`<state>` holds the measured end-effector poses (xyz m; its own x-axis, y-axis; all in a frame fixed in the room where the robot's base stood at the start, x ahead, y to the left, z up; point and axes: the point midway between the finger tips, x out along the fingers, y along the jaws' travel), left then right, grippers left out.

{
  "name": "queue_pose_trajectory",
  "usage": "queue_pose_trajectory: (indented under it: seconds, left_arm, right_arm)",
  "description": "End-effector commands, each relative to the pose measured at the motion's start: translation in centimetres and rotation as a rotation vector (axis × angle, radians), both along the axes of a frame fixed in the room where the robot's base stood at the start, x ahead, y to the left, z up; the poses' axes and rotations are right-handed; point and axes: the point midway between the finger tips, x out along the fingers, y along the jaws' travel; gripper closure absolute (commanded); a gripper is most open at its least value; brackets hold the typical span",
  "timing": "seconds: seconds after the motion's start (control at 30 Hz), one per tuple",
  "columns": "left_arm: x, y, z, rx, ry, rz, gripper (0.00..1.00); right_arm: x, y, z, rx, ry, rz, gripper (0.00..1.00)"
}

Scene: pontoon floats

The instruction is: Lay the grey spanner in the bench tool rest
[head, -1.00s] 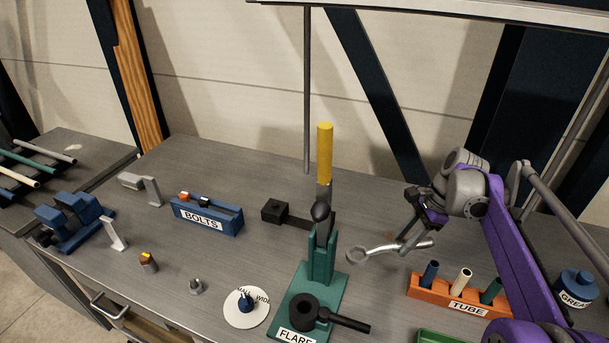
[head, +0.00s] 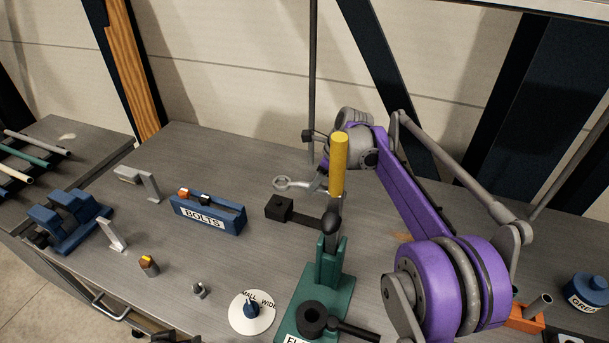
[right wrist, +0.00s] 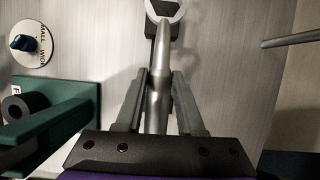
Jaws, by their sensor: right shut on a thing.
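The grey spanner (head: 300,184) is held above the back of the bench, its ring end pointing left. My right gripper (head: 323,177) is shut on its handle, partly hidden behind the yellow-handled lever. In the right wrist view the spanner's shaft (right wrist: 160,95) runs between the fingers of the gripper (right wrist: 160,80), its ring end at the top edge. Two grey bent brackets, one farther back (head: 140,182) and one nearer (head: 113,236), stand on the bench at the left. They may be the tool rest; no label confirms it. My left gripper is out of view.
The green flaring stand (head: 330,268) with its yellow handle (head: 339,165) stands between my arm and the bench's left part. A black block (head: 279,207) lies below the spanner. The blue BOLTS box (head: 207,214) stands farther left. Bare bench lies behind it.

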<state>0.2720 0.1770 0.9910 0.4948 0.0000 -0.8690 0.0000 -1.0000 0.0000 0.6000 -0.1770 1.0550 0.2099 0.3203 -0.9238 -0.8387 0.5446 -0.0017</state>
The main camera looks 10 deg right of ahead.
Motion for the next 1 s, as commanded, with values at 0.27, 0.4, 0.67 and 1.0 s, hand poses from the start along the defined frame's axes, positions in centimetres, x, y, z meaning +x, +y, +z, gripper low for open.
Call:
queue_pose_trajectory:
  seconds: [0.27,0.4,0.67,1.0]
  left_arm:
    - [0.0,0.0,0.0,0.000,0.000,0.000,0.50]
    - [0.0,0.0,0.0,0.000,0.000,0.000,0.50]
    - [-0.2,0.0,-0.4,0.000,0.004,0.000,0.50]
    - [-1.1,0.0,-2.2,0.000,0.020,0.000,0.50]
  right_arm:
    - [0.3,0.5,0.0,0.004,-0.001,-0.019,1.00]
    - [0.3,0.5,0.0,0.004,-0.001,-0.018,1.00]
    - [0.3,0.5,-0.7,0.004,0.000,-0.018,1.00]
    - [0.2,0.5,-3.8,0.003,0.001,-0.017,1.00]
